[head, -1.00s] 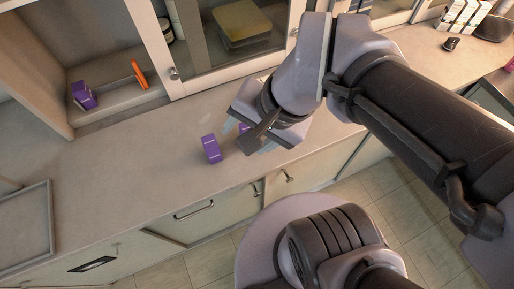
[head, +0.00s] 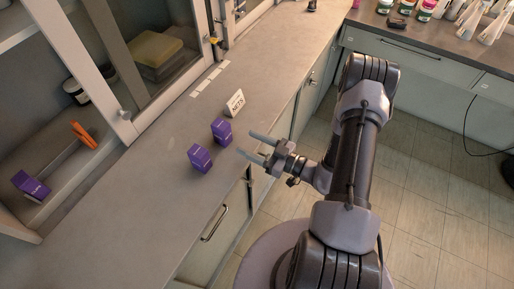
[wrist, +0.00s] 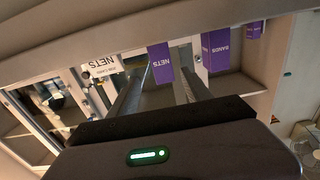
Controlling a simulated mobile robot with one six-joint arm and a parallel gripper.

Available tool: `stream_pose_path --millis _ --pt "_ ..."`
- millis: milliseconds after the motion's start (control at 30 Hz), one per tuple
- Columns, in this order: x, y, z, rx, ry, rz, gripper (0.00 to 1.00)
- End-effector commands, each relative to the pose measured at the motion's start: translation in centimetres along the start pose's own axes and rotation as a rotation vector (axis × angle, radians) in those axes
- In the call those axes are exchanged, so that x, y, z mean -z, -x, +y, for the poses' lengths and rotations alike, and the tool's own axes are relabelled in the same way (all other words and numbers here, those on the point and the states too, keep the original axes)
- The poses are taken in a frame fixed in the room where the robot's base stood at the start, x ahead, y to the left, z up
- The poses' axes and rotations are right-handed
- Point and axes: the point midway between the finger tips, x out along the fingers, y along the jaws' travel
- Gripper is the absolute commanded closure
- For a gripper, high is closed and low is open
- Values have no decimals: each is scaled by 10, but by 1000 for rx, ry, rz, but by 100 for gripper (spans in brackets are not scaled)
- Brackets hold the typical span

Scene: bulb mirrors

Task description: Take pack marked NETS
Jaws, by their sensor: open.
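The purple pack marked NETS (wrist: 160,62) shows in the wrist view, ahead of my fingers and roughly between their tips. In the head view it appears to be the purple pack (head: 221,131) standing nearer the white card. A second purple pack, marked BANDS (wrist: 220,50), stands beside it; it also shows in the head view (head: 200,157). My gripper (head: 246,143) is open and empty at the counter's front edge. Its fingers point toward the two packs, with a gap before them.
A white card reading NETS (head: 235,103) stands on the counter (head: 150,200) behind the packs. Another purple pack (head: 30,185) and an orange item (head: 83,134) are in the open cabinet. A glass cabinet door (head: 150,50) stands behind the counter. Bare counter lies around the packs.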

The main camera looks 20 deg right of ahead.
Motion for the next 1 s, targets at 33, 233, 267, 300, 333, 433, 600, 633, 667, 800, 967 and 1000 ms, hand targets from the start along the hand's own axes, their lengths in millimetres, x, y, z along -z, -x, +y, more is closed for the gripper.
stream_pose_path --millis 33,233,267,300,333,433,600,633,667,800,967,1000 --pt "-1 -6 -1 4 2 0 43" --pt "-1 -31 -2 7 5 0 43" --pt "-1 -34 -2 7 5 0 43" --pt "-1 -39 -2 7 5 0 43" --pt "-1 -43 -2 7 5 0 43" --pt "0 -55 -2 7 6 0 43" --pt "-1 -75 -2 8 7 0 43" --pt "-1 -79 -2 7 7 0 43" --pt "0 -81 -2 7 6 0 43" --pt "1 -81 -2 6 5 -1 43" --pt "2 -86 -2 5 5 -1 43" --pt "2 -86 -2 5 5 -1 43"
